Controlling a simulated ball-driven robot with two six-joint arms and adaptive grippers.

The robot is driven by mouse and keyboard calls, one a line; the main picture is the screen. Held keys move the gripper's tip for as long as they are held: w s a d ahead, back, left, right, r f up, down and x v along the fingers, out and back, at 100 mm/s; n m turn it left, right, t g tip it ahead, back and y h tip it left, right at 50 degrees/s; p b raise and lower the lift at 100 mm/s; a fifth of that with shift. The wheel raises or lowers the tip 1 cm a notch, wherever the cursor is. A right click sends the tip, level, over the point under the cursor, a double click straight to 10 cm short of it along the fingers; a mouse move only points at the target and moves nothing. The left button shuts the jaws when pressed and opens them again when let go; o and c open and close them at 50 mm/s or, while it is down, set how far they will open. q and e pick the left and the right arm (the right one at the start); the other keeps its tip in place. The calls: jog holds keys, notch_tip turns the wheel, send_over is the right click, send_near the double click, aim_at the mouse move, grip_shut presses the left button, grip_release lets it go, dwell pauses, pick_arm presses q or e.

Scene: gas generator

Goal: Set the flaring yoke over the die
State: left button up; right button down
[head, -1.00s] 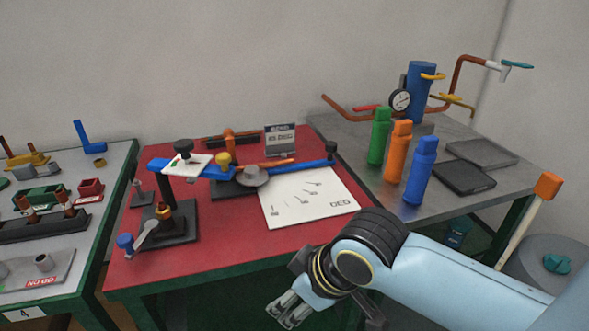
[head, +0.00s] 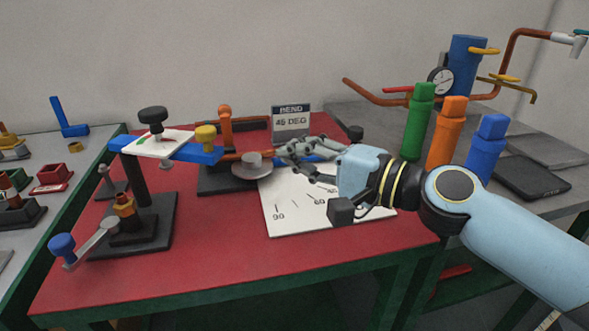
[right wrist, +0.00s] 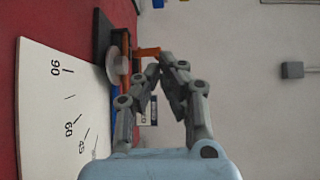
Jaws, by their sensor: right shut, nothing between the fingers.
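What looks like the flaring yoke, a pale plate with a black knob (head: 153,117) and a grey stub below, sits at the left end of a blue bar (head: 199,154) on the red table. What looks like the die, a black block with a copper and brass fitting (head: 124,206), stands below and left of it with a blue-knobbed crank (head: 62,245). I cannot be certain of either part. My right gripper (head: 282,148) is shut and empty, above the chart and right of the grey disc (head: 252,165). The right wrist view shows its fingertips (right wrist: 160,65) together. My left gripper is out of view.
An angle chart (head: 285,220) lies under my right arm. A bend sign (head: 291,122) stands behind the gripper. Green (head: 419,122), orange (head: 446,134) and blue (head: 487,147) bottles stand at the right. The red table's front (head: 220,270) is clear.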

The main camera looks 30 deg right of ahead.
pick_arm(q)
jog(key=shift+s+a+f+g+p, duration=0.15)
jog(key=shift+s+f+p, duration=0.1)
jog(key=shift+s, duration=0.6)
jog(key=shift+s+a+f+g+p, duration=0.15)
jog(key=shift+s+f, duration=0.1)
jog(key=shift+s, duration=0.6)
pick_arm(e)
jog(key=a+x, duration=0.1)
jog(key=x, duration=0.8)
jog(key=shift+s+a+f, duration=0.3)
jog(key=shift+s+a, duration=0.05)
jog(key=shift+a, duration=0.05)
